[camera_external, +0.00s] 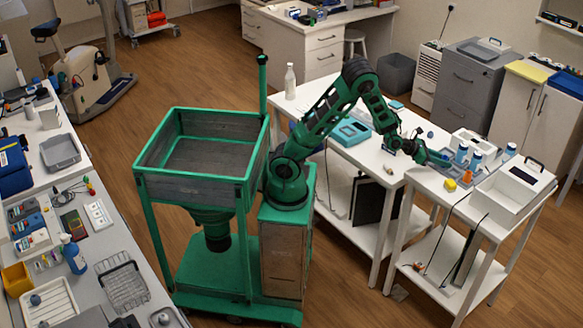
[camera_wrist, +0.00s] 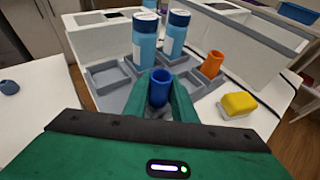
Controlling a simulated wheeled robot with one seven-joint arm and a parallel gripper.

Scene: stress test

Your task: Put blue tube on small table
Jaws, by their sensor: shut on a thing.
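The blue tube (camera_wrist: 160,86) stands roughly upright between the green fingers of my gripper (camera_wrist: 160,98) in the wrist view. My gripper is shut on it. The tube is at the near part of a grey compartment tray (camera_wrist: 106,76); I cannot tell whether its hidden lower end is in a slot or above it. In the external view my gripper (camera_external: 436,158) is at the left edge of the tray, and the tube is too small to make out. The tray is on a small white table (camera_external: 430,186) at the right. A longer white table (camera_external: 365,152) adjoins it on the left.
Two blue bottles (camera_wrist: 145,40) (camera_wrist: 176,36) and an orange tube (camera_wrist: 212,63) stand in the tray. A yellow block (camera_wrist: 238,104) lies on the table right of it. A white bin (camera_external: 512,190) stands on the right. A teal device (camera_external: 350,131) is on the longer table.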

